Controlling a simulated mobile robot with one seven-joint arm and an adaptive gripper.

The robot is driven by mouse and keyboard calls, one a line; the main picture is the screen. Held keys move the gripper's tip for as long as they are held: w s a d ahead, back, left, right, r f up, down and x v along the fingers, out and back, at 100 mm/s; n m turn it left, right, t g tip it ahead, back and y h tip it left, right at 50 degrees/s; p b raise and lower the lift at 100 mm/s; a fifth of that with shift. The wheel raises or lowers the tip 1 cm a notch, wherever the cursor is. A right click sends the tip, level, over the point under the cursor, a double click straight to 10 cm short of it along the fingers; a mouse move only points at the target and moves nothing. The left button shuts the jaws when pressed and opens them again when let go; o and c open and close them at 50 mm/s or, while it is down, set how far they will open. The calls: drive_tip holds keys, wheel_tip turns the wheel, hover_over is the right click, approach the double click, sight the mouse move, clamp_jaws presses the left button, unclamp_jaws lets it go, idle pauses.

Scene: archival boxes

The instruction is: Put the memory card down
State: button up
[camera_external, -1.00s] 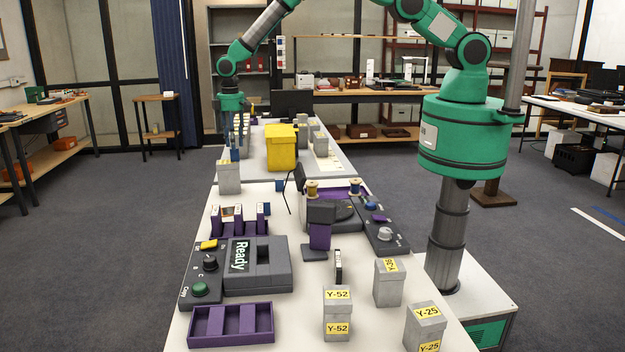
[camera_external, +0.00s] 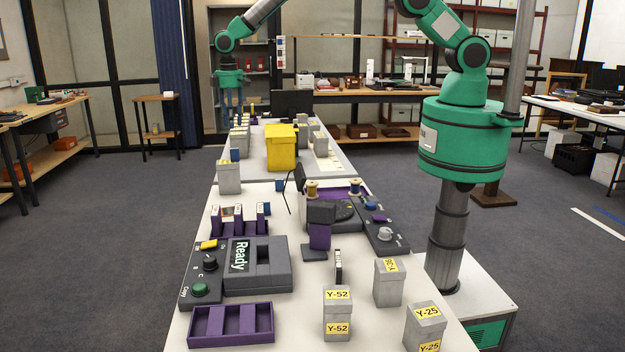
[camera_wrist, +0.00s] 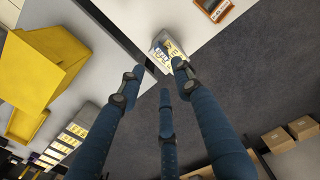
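My gripper (camera_external: 231,112) is raised over the far table's left side. In the wrist view its three blue fingers (camera_wrist: 161,76) are spread apart, and I see nothing held between them. A small blue piece (camera_external: 235,155) shows at the top of a grey box (camera_external: 228,178) at the far table's near left corner; it may be the memory card, but I cannot be sure. The wrist view shows a grey box with yellow marks (camera_wrist: 172,46) beyond the fingertips, partly hidden by them.
A yellow box (camera_external: 281,150) stands on the far table to the gripper's right, with several grey boxes around. The near table holds a dark "Ready" device (camera_external: 272,280), a purple tray (camera_external: 196,328) and labelled grey boxes (camera_external: 338,300).

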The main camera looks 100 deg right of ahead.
drive_tip(key=shift+r, duration=0.1)
idle(0.3)
drive_tip(key=s+a+r+t, duration=0.1)
drive_tip(key=s+a+r, duration=0.2)
drive_tip(key=s+r, duration=0.6)
drive_tip(key=s+a+r+t, duration=0.15)
drive_tip(key=s+r, duration=0.35)
drive_tip(key=r, duration=0.8)
drive_tip(key=s+a+r, duration=0.4)
drive_tip(key=s+r, duration=0.3)
drive_tip(key=r, duration=0.4)
drive_tip(key=s+a+r+t, duration=0.1)
drive_tip(key=s+r, duration=0.3)
drive_tip(key=s, duration=0.4)
drive_tip(key=s+a+r+t, duration=0.1)
drive_tip(key=s+a+r, duration=0.15)
drive_tip(key=s, duration=0.55)
drive_tip(key=s+a+t, duration=0.1)
drive_tip(key=s, duration=1.7)
drive_tip(key=shift+s+a+f, duration=0.25)
drive_tip(key=shift+s+f, duration=0.1)
drive_tip(key=shift+f, duration=0.1)
wheel_tip(320, 180, down, 16)
drive_tip(key=b, duration=1.5)
drive_tip(key=shift+b, duration=0.4)
